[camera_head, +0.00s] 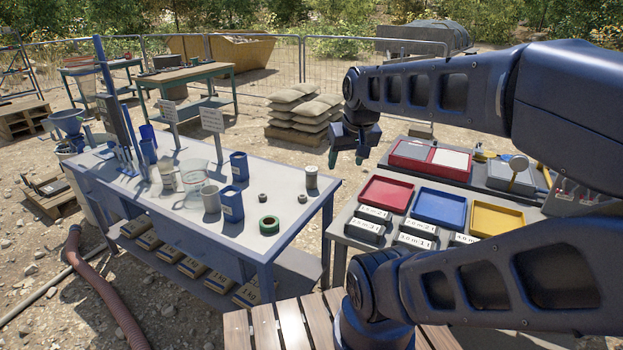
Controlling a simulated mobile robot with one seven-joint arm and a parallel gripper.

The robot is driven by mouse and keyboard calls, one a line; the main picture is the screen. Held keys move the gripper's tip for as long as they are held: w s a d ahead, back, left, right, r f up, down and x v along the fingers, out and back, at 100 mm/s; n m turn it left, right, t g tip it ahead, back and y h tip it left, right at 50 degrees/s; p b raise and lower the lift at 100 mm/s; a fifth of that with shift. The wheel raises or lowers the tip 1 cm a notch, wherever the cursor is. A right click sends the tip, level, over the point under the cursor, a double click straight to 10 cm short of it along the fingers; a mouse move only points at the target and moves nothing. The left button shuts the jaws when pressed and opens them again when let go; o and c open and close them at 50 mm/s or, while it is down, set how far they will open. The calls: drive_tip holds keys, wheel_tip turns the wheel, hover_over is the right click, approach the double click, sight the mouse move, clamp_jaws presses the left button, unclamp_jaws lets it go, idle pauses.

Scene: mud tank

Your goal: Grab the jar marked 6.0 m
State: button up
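A small cylindrical jar with a grey lid (311,177) stands upright at the right end of the blue-grey table. Any marking on it is too small to read, so I cannot tell whether it is the one marked 6.0 m. My gripper (348,157) points down above the gap between the two tables, up and to the right of this jar in the picture. Its two fingers are apart, with nothing seen between them. No label reading 6.0 m can be made out anywhere.
The right table holds red (386,194), blue (439,207) and yellow (497,219) trays and labelled black boxes (415,240). Sandbags (303,108) lie behind.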

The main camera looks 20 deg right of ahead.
drive_tip(key=o, duration=0.4)
drive_tip(key=shift+w, duration=0.1)
drive_tip(key=n+h, duration=0.5)
drive_tip(key=n, duration=2.2)
hover_over(311, 169)
drive_tip(key=s+a, duration=0.3)
wheel_tip(311, 169, down, 26)
drive_tip(key=shift+x, duration=5)
